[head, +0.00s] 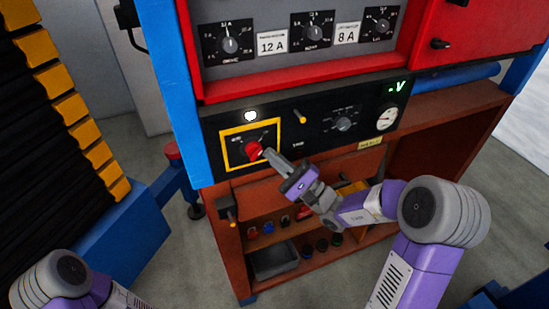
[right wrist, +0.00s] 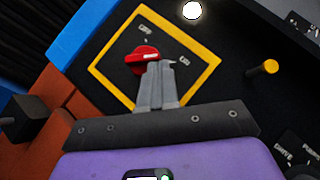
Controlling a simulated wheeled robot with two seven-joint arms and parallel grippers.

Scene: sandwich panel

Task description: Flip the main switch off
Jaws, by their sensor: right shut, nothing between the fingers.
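The main switch (head: 253,149) is a red rotary knob inside a yellow square frame on the black panel. In the right wrist view, the red switch (right wrist: 139,60) lies at the tip of my gripper, with an OFF label above it and an ON label to its right. My right gripper (head: 268,156) has its fingers together, with nothing between them. In the right wrist view the fingertips (right wrist: 160,68) are against or just beside the knob's right side; I cannot tell if they touch. My left gripper is out of view; only part of that arm shows at the lower left.
A white lamp (head: 250,115) glows above the frame. A brown shelf with small parts and a grey bin (head: 275,262) is below.

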